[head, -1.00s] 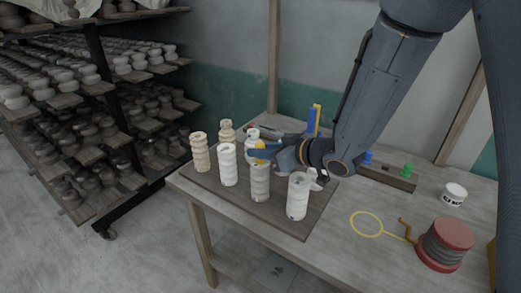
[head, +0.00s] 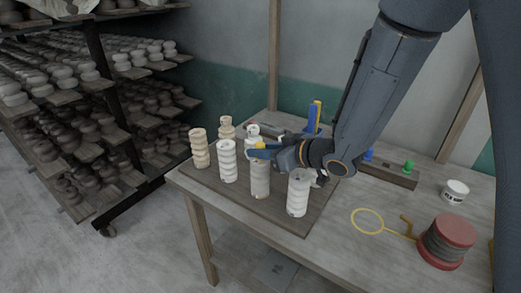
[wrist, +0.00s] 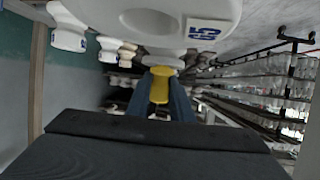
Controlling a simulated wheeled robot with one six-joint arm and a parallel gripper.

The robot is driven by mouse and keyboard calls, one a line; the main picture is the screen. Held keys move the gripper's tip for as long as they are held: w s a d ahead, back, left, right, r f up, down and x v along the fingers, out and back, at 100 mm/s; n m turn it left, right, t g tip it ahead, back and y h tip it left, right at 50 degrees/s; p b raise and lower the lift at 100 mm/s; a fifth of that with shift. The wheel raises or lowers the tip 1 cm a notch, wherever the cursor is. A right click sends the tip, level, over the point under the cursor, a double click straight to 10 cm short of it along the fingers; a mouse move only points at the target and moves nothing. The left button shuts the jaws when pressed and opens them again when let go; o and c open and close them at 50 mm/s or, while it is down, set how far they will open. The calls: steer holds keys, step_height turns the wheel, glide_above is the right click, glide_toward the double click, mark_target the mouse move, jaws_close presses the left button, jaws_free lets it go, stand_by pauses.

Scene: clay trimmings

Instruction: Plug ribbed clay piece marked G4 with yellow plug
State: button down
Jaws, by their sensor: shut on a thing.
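My gripper (head: 263,151) has blue fingers shut on the yellow plug (wrist: 160,86). I cannot tell whether the plug touches or enters that piece. Other ribbed pieces, one tan (head: 200,149), one white (head: 227,162) and one white at the front (head: 298,196), stand upright around it. In the wrist view a pale piece (wrist: 150,22) with a blue mark, seemingly G5, fills the top. I cannot read a G4 mark.
The pieces stand on a dark board (head: 232,194) on a wooden table. A rack (head: 388,178) with a blue plug (head: 368,154) and a green plug (head: 408,166) lies at right. A white tub (head: 455,191), red spool (head: 446,241) and yellow loop (head: 367,222) are further right. Shelves stand left.

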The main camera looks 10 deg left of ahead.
steer(key=shift+f, duration=0.2)
steer(key=c, duration=1.5)
jaws_free()
steer(key=shift+d, duration=0.1)
